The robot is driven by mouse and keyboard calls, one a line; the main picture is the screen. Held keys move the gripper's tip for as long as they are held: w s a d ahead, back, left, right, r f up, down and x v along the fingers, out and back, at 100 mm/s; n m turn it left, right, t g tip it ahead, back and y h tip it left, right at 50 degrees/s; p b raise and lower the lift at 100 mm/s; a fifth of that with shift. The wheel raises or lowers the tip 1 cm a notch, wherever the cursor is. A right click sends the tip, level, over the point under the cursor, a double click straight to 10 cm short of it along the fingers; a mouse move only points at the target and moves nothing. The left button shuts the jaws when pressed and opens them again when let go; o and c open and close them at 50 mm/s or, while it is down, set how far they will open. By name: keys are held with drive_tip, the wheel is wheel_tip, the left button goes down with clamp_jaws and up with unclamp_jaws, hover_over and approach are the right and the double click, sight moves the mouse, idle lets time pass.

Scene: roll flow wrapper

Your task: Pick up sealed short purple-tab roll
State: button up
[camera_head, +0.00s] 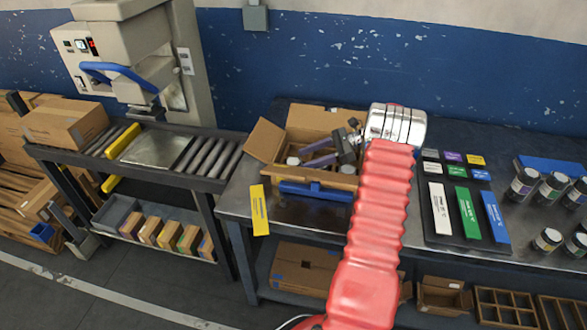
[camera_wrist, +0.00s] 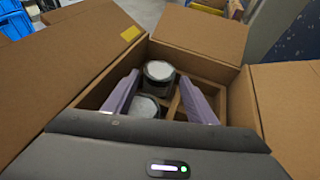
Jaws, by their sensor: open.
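My gripper (camera_head: 305,155) is above the open cardboard box (camera_head: 267,140), its two purple fingers spread apart and empty. In the wrist view my gripper (camera_wrist: 159,76) points down into the box, one finger at each side. A round container with a pale top (camera_wrist: 159,70) shows between the fingertips. A second pale-topped container (camera_wrist: 145,107) is nearer, beside the left finger. In the head view one pale top (camera_head: 293,161) shows at the box's left. I cannot make out a purple tab on either, nor tell which is the short roll. My gripper hides part of the box.
Raised flaps (camera_wrist: 204,32) and wooden dividers (camera_wrist: 190,65) surround the space at my fingers. A blue bar (camera_head: 316,190) lies along the box's front. Coloured plates (camera_head: 467,213) and several dark pale-topped containers (camera_head: 522,182) stand on the bench at right. A machine (camera_head: 120,55) stands left.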

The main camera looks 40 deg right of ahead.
sight(297, 161)
drive_tip(key=shift+x, duration=2)
drive_tip(key=shift+c, duration=0.4)
drive_tip(key=c, duration=0.9)
drive_tip(key=shift+o, duration=0.2)
drive_tip(key=shift+r, duration=0.1)
wheel_tip(297, 161, up, 10)
drive_tip(key=shift+f, duration=0.1)
